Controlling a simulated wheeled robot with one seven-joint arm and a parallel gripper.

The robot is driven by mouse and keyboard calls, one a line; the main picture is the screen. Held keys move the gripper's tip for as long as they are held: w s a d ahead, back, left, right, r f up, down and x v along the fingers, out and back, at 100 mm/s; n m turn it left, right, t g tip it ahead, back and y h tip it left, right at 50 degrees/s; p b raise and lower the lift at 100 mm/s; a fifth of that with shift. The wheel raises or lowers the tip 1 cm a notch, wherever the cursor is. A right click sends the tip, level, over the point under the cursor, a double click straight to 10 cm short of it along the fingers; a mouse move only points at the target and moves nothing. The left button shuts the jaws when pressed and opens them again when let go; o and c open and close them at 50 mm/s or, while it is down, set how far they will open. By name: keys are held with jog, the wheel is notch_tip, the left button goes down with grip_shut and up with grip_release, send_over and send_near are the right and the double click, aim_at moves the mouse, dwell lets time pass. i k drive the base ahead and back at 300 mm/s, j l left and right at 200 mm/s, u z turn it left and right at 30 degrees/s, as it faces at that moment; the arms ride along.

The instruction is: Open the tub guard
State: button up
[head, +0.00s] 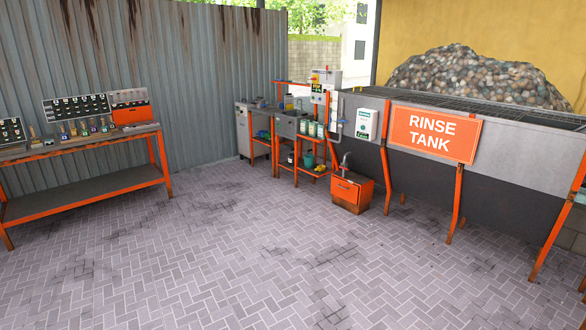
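A long grey rinse tank (520,161) on orange legs stands at the right in the head view, with an orange sign (434,133) reading RINSE TANK on its front. A dark mesh or grating (450,106) lies along its top. I cannot tell whether this grating is the tub guard, and no other guard can be made out. A small grey sink or tub (288,126) stands at the back, too small to show a guard clearly. My gripper is not in view.
An orange-framed workbench (85,187) with tool boards stands at the left. An orange box (351,192) stands on the floor by the tank. A white control box (367,124) is mounted at the tank's left end. The paved floor (240,250) between is clear.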

aim_at(353, 92)
jog(key=i, duration=2.15)
jog(key=i+z, duration=0.1)
jog(key=i, duration=1)
jog(key=i+j, duration=0.2)
jog(key=i, duration=0.85)
jog(key=i+j, duration=0.1)
jog(key=i, duration=1)
